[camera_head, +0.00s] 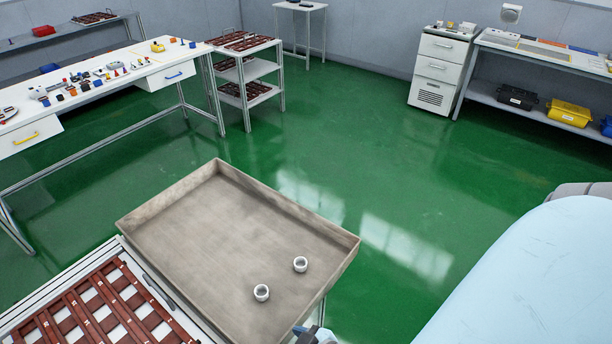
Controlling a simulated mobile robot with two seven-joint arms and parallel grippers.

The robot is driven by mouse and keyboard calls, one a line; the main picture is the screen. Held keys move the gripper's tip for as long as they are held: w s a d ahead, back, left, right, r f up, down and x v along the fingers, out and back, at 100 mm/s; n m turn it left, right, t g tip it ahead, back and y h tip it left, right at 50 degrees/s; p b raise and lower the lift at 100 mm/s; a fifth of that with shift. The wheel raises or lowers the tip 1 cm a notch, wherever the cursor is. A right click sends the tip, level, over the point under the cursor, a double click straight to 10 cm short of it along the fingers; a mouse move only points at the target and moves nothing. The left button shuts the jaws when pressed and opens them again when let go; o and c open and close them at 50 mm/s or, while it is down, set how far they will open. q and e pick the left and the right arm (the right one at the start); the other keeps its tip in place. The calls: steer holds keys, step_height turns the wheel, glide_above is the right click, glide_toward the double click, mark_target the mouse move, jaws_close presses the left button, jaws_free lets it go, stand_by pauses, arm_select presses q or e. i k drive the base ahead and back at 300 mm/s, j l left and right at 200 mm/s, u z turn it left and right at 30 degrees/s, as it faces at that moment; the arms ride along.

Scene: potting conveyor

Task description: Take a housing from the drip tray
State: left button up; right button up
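The drip tray (205,242) is a shallow, rectangular grey-brown tray with raised walls, in the lower middle of the head view. Two small white ring-shaped housings stand in it, apart from each other near its front right corner. One housing (261,292) is nearer to me, and the other housing (300,264) is a little farther and to the right. Both look upright with their round openings facing up. Neither gripper can be made out. A small blue and grey part shows at the bottom edge, just below the tray's front corner.
A brown slotted rack (98,312) lies on a white surface left of the tray. A large pale blue rounded surface (535,275) fills the lower right. Green floor (360,150) is clear beyond the tray. A white workbench (110,85) with small parts stands at the left.

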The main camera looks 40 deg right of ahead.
mark_target(261, 293)
steer(key=z, duration=0.8)
steer(key=k+u, duration=0.15)
steer(key=u, duration=0.2)
steer(key=k+u, duration=0.1)
steer(key=u, duration=0.2)
steer(key=k+j+u, duration=0.1)
steer(key=u, duration=0.25)
